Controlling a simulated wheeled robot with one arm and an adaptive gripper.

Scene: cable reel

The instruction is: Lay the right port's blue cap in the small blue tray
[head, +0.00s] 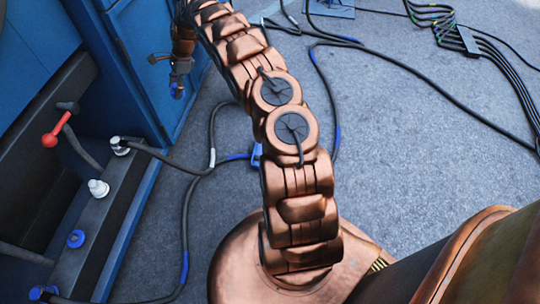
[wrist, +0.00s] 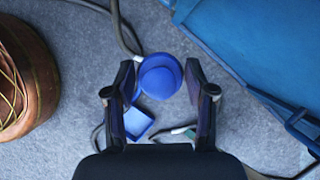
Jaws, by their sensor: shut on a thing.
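The blue cap (wrist: 160,77) is round and sits between the two fingers of my gripper (wrist: 159,88) in the wrist view. My gripper is shut on it. In the head view my gripper (head: 179,72) hangs at the upper left, in front of the blue cabinet, with the cap (head: 177,90) small at its tips. The small blue tray (wrist: 138,124) lies on the floor in the wrist view, below the cap in the picture and partly covered by the left finger. In the head view a blue edge of it (head: 256,153) shows beside my arm, which hides the rest.
A dark panel (head: 98,225) at the left carries a cabled port (head: 120,146), a white fitting (head: 98,188), a blue ring (head: 76,239) and a red-handled lever (head: 58,128). A blue cabinet (head: 165,60) stands behind. Dark cables (head: 188,210) cross the grey floor.

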